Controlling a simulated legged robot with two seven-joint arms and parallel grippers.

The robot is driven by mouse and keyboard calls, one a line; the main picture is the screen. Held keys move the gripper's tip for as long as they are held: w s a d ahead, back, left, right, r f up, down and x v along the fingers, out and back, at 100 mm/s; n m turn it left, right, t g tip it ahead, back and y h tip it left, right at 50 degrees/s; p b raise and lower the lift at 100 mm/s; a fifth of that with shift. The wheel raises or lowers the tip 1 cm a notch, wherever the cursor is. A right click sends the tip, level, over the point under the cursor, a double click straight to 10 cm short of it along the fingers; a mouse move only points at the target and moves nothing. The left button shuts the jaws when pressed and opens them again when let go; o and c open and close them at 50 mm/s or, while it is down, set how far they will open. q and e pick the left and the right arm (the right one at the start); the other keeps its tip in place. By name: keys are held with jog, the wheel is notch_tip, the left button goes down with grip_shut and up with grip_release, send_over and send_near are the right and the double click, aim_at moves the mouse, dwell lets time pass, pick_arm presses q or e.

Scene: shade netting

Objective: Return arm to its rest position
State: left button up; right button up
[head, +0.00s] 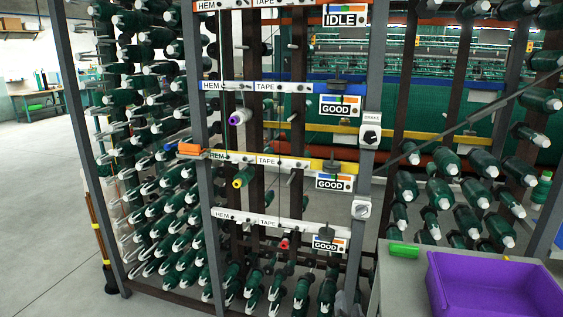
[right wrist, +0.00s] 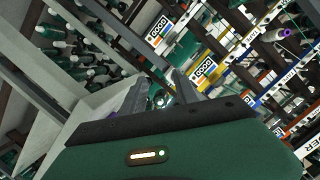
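My right gripper (right wrist: 159,80) shows in the right wrist view, with its two grey fingers apart and a gap between them. I see nothing clearly held between the fingers; a small pale and dark shape (right wrist: 160,101) shows in the gap, and I cannot tell what it is. My green wrist housing fills the bottom of that view. The yarn rack with its labelled rails lies beyond the fingertips. In the head view I cannot make out either gripper. My left gripper is in neither view.
The rack (head: 375,80) carries HEM and TAPE rails, GOOD signs (head: 341,106) and an IDLE sign (head: 345,20). Green spools crowd both sides. A purple bin (head: 490,285) and a green block (head: 404,250) sit on a grey table at lower right. Open floor (head: 50,200) lies left.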

jog(key=s+d+f+n+g+y, duration=0.1)
jog(key=s+d+f+n+g, duration=0.1)
jog(key=s+f+n+g, duration=0.75)
jog(key=s+d+f+g+y, duration=0.1)
jog(key=s+d+f+g, duration=0.35)
jog(key=s, duration=1.05)
notch_tip(320, 180, up, 24)
jog(key=a+t+p, duration=0.1)
jog(key=a+p, duration=0.1)
jog(key=p, duration=2.3)
jog(key=shift+w+a+p, duration=0.2)
jog(key=shift+w+p, duration=0.15)
jog(key=shift+w, duration=0.05)
jog(key=shift+r, duration=0.1)
